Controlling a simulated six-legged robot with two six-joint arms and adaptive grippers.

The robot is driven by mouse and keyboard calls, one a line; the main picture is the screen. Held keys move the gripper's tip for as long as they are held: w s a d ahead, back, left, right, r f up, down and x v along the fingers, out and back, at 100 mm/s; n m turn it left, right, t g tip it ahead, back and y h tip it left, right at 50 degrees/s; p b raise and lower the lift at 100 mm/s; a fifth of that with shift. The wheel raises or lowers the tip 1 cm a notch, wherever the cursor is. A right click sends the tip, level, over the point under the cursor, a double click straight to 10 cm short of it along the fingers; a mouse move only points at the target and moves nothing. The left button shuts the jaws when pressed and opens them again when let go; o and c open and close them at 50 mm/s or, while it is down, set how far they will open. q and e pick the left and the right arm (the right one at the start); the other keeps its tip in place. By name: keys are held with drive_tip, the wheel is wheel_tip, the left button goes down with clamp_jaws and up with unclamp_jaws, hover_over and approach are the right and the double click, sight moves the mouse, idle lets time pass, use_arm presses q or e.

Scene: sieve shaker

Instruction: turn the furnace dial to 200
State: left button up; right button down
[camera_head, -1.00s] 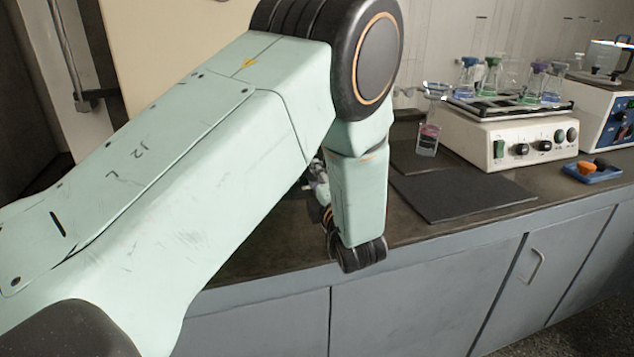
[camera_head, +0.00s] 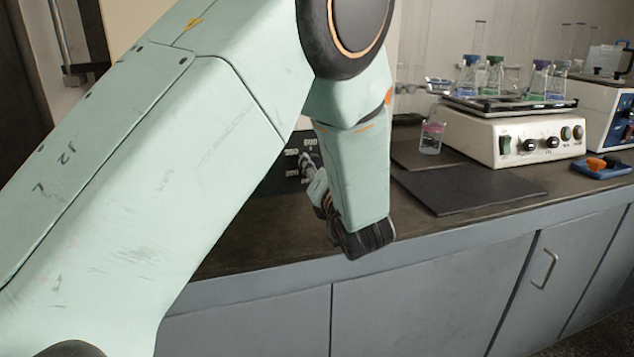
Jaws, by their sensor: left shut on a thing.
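The furnace's dark dial panel (camera_head: 292,172) shows in the gap below my left arm, with white numbers on it. Only part of the scale is visible, and I cannot read the setting. My left gripper (camera_head: 309,168) reaches to the panel with its fingers shut on the furnace dial. The dial itself is hidden by the fingers and my forearm. Most of the pale furnace body (camera_head: 118,22) is behind my arm. My right gripper is not in view.
The dark bench top (camera_head: 420,222) carries a black mat (camera_head: 470,187), a beaker with pink contents (camera_head: 431,139) and a white shaker (camera_head: 480,138) with flasks. A blue tray (camera_head: 605,172) is at the right. Grey cabinets (camera_head: 420,290) are below.

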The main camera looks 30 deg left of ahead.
use_arm(q)
drive_tip(key=n+b, duration=0.3)
drive_tip(key=shift+b, duration=0.3)
drive_tip(key=shift+n+b, duration=0.65)
drive_tip(key=shift+n, duration=0.85)
drive_tip(key=shift+r+n, duration=0.1)
drive_tip(key=shift+n, duration=0.2)
drive_tip(key=o, duration=1.2)
drive_tip(key=shift+c, duration=0.2)
